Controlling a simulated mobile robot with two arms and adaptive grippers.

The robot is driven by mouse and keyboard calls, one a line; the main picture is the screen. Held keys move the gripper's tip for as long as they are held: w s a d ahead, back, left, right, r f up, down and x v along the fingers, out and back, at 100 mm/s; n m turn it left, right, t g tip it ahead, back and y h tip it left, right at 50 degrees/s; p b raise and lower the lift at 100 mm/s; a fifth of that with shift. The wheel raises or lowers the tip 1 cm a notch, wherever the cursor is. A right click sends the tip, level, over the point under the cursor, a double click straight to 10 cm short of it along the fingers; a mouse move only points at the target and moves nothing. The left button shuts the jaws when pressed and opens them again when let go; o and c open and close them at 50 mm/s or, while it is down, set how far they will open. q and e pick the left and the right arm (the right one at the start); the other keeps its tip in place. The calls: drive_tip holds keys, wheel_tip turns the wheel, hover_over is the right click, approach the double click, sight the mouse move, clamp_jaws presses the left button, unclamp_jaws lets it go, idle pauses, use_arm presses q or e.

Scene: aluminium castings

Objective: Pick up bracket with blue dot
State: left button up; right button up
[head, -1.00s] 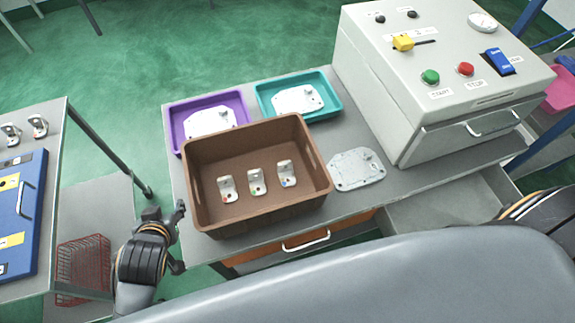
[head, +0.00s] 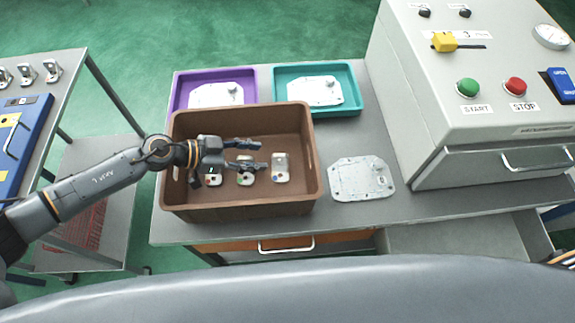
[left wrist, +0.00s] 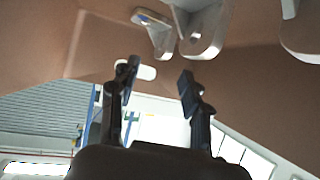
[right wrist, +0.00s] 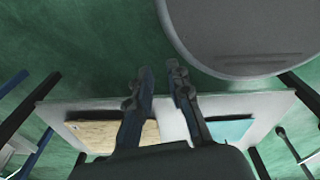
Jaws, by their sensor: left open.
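Three small pale brackets stand in a row in the brown bin. The bracket with the blue dot (head: 280,170) is the rightmost in the head view. The bracket with the green dot (head: 245,177) is in the middle, and the bracket with the red dot (head: 212,180) is at the left, partly covered by my left gripper. My left gripper (head: 260,154) is open and empty over the bin, its fingers pointing right, left of the blue-dot bracket. My right gripper (right wrist: 160,72) is slightly open and empty, over the floor.
The brown bin (head: 238,211) has raised walls around the brackets. Behind it are a purple tray (head: 178,93) and a teal tray (head: 355,96), each holding a casting. A flat casting (head: 360,179) lies right of the bin. A grey machine (head: 480,60) stands at the right.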

sight(276, 156)
use_arm(q)
drive_tip(key=x, duration=0.6)
drive_tip(key=shift+w+d+f, duration=0.15)
drive_tip(key=shift+w+d, duration=0.05)
drive_tip(key=shift+d, duration=0.05)
drive_tip(key=shift+d+f, duration=0.15)
use_arm(e)
drive_tip(key=shift+s+a+r, duration=0.1)
drive_tip(key=shift+a+r, duration=0.1)
drive_tip(key=shift+a, duration=0.4)
use_arm(q)
drive_tip(key=shift+c, duration=0.4)
clamp_jaws()
